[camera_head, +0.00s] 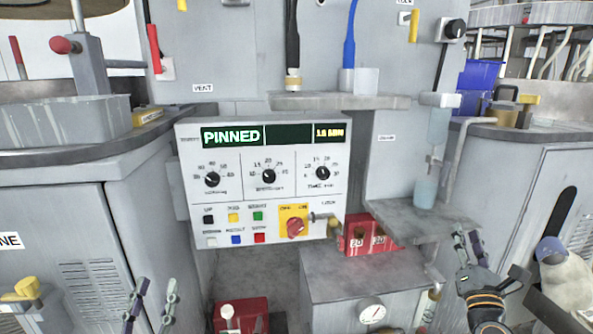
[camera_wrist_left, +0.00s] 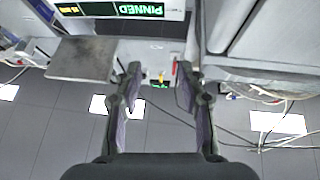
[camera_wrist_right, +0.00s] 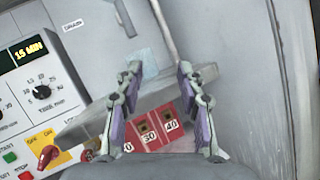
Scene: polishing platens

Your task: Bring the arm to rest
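My left gripper (camera_head: 152,290) is at the bottom left of the head view, its two fingers apart and pointing up. In the left wrist view (camera_wrist_left: 160,78) it is open, with nothing between the fingertips. My right gripper (camera_head: 490,260) is at the lower right of the head view, in front of the right-hand cabinet. In the right wrist view (camera_wrist_right: 160,75) its fingers are apart and nothing is gripped; a shelf and red numbered blocks (camera_wrist_right: 160,127) show behind them.
A control panel (camera_head: 262,222) reads PINNED, with knobs, coloured buttons, a red switch (camera_head: 296,228) and a key-like part (camera_head: 325,218). A grey shelf (camera_head: 425,222) juts out at its right, above red numbered blocks (camera_head: 358,236).

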